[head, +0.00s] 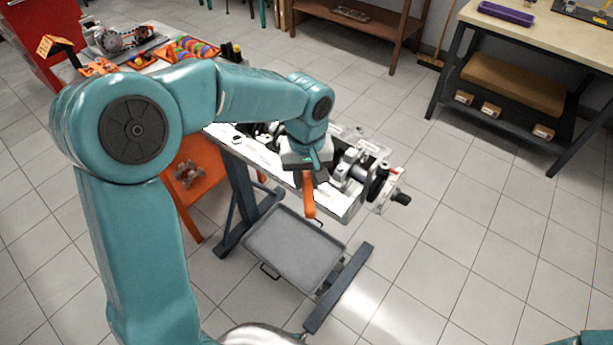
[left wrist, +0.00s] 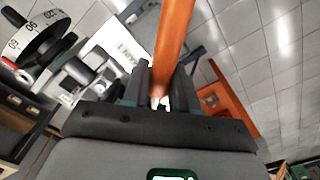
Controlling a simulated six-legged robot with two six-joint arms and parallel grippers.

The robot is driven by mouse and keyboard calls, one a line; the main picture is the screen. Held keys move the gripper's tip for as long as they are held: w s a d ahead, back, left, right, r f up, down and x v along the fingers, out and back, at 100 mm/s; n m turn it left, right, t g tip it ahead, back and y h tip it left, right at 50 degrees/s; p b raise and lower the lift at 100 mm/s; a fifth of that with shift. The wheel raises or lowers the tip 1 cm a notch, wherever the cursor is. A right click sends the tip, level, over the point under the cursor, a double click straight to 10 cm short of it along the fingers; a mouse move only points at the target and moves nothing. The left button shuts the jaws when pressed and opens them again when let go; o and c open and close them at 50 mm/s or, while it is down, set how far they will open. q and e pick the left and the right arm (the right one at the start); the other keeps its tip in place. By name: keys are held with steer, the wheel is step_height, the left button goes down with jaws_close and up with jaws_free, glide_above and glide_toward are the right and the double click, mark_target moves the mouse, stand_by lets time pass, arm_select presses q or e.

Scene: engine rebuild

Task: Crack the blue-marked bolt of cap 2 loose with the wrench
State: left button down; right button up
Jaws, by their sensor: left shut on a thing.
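My left gripper (head: 306,176) is shut on the orange handle of the wrench (head: 309,200), over the front edge of the engine stand. The handle hangs down below the fingers. In the left wrist view the orange handle (left wrist: 174,40) rises from between the dark fingers (left wrist: 160,88). The engine (head: 352,168) is a pale block with grey metal parts, partly hidden behind my left arm. I cannot make out the wrench's head, cap 2 or a blue-marked bolt. My right gripper is not in view.
A ring with degree numbers (left wrist: 38,38) shows in the left wrist view. A grey drip tray (head: 293,248) lies low under the stand. An orange cart (head: 200,190) stands left of the stand. A workbench (head: 545,35) is at the far right. Tiled floor between is free.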

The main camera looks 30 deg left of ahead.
arm_select(q)
steer(key=shift+r, duration=0.25)
steer(key=shift+r+p, duration=1.2)
steer(key=shift+r, duration=0.2)
